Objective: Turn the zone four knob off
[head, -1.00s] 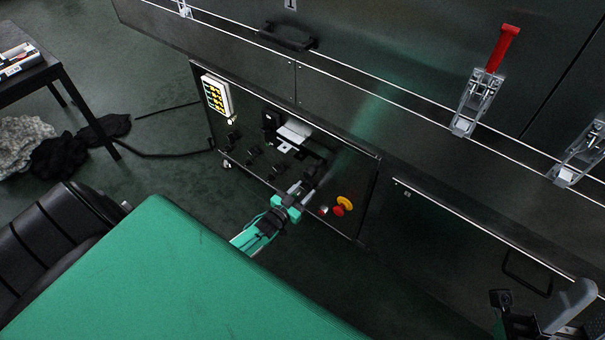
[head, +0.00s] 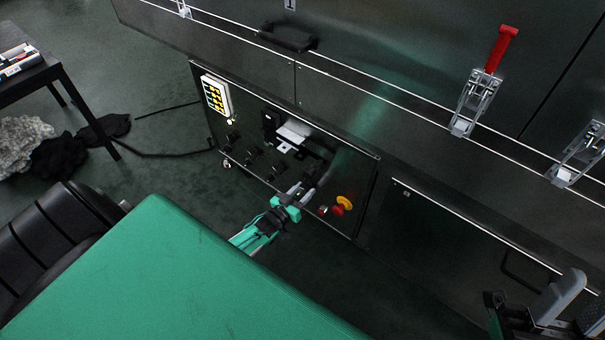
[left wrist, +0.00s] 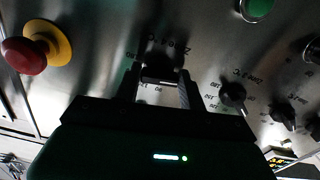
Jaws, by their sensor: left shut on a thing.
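The zone four knob (left wrist: 160,74) is a dark knob on the dryer's control panel, below a partly legible, upside-down zone label in the left wrist view. My left gripper (left wrist: 160,88) has a finger on each side of it and is shut on it. In the head view the left gripper (head: 299,192) reaches the panel's lower right part and largely hides this knob. The knob's pointer direction is hard to read. My right gripper (head: 540,318) shows partly at the bottom right corner, away from the panel; its jaw opening is unclear.
A red emergency button on yellow (head: 342,206) sits right of the left gripper. Several other knobs, including a neighbouring one (left wrist: 232,95), run along the panel. A green button (left wrist: 257,8) is close by.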

